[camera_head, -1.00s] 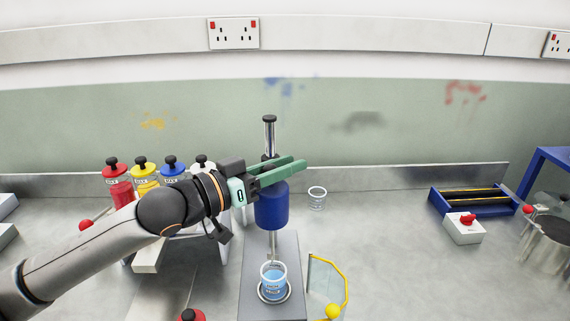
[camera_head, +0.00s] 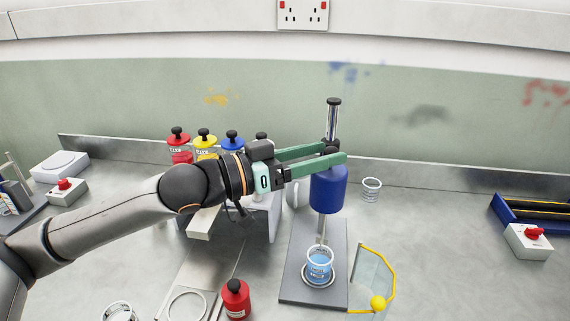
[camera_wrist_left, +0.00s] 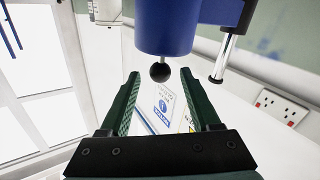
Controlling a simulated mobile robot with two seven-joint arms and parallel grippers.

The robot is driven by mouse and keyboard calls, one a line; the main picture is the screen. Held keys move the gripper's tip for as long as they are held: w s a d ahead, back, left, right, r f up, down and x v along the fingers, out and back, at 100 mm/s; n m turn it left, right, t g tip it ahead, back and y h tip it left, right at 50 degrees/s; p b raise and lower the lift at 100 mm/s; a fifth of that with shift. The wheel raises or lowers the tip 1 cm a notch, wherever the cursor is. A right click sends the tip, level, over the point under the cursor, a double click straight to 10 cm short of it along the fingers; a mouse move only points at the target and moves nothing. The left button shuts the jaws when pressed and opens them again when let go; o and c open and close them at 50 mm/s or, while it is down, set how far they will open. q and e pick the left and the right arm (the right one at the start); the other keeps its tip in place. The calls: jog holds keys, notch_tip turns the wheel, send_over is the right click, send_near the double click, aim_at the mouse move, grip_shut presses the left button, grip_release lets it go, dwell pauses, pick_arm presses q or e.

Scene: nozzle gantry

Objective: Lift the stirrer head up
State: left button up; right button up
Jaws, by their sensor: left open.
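The stirrer head (camera_head: 328,190) is a blue cylinder on a chrome post (camera_head: 333,118) with a black cap. A thin shaft runs from it down to a beaker of blue liquid (camera_head: 319,268) on the grey base plate (camera_head: 298,288). My left gripper (camera_head: 334,152) has green fingers, open at the top of the stirrer head. In the left wrist view, the stirrer head (camera_wrist_left: 168,28) fills the top, and its black ball knob (camera_wrist_left: 160,72) shows between the open fingertips (camera_wrist_left: 160,78), apart from both. My right gripper is not in view.
Red, yellow and blue capped bottles (camera_head: 205,142) stand behind my left arm. An empty beaker (camera_head: 371,189) is right of the stirrer head. A yellow-edged clear shield (camera_head: 372,280) stands beside the base. A red bottle (camera_head: 236,298) is at the front.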

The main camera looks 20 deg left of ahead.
pick_arm(q)
jog(key=b+v, duration=0.1)
jog(key=v, duration=0.6)
jog(key=shift+r, duration=0.1)
jog(key=shift+s, duration=0.1)
dwell(0.4)
